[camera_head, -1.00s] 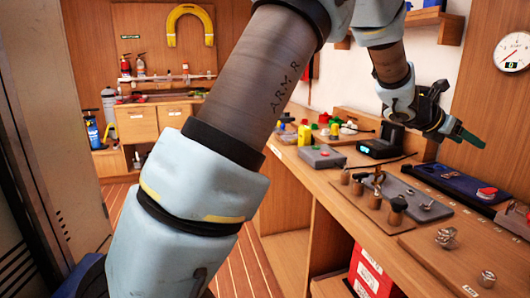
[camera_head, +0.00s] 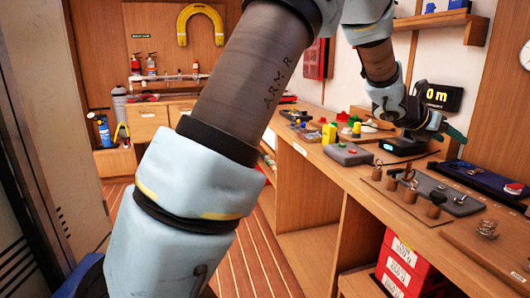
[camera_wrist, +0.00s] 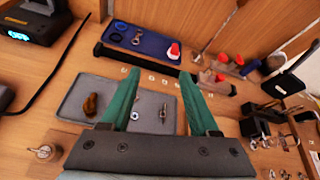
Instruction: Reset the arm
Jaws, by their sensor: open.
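My gripper (camera_head: 450,133) is at the upper right of the head view, raised over the wooden workbench (camera_head: 350,188). In the wrist view its two green fingers (camera_wrist: 163,105) stand apart with nothing held between them. They point over a grey tray (camera_wrist: 78,92) on the bench, which holds small metal parts and a brownish piece. My arm crosses the middle of the head view and hides part of the bench and back wall.
A blue tray (camera_wrist: 145,40) with rings and a red-topped item lies beyond the grey one. A black device with a lit display (camera_head: 402,146) stands on the bench. Red boxes (camera_head: 405,268) sit below. Wooden floor (camera_head: 262,262) shows at centre.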

